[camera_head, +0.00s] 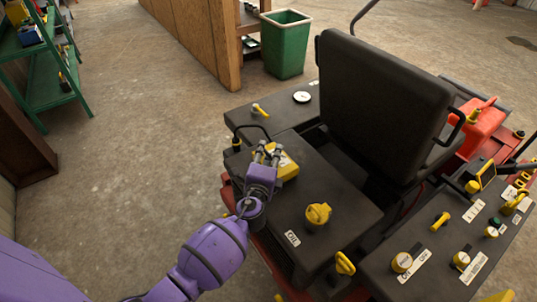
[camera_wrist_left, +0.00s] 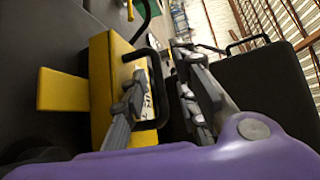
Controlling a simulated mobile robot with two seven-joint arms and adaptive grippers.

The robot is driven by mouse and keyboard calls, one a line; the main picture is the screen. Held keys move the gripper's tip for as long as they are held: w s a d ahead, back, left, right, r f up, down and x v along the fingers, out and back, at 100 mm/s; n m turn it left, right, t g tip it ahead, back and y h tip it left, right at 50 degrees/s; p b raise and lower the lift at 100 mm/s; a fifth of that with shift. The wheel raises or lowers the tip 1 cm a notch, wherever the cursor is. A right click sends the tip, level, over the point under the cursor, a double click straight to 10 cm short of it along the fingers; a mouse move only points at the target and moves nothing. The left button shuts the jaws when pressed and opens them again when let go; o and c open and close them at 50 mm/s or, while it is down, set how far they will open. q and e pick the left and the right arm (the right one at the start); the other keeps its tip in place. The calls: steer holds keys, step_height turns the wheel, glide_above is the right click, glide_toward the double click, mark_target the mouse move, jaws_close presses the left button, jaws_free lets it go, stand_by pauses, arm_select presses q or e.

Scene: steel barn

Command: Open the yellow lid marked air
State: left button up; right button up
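The yellow lid (camera_head: 290,170) is a small yellow box-like piece on top of the black machine housing, at the middle of the head view. In the left wrist view the lid (camera_wrist_left: 100,75) fills the left side, with a dark handle loop and a partly covered white label on its face. My left gripper (camera_head: 268,153) is right at the lid, its fingers overlapping its left part. In the left wrist view the gripper (camera_wrist_left: 162,68) has its fingers apart, one over the label and one off to the right. Contact cannot be told. My right gripper does not show.
A yellow round cap (camera_head: 318,213) sits in front of the lid. A black seat (camera_head: 380,95) stands to the right and behind. A control panel (camera_head: 450,240) with yellow knobs is at right. A green bin (camera_head: 285,45) stands behind; the concrete floor at left is open.

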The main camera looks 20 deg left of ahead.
arm_select(q)
steer(key=shift+c, duration=0.6)
jaws_close()
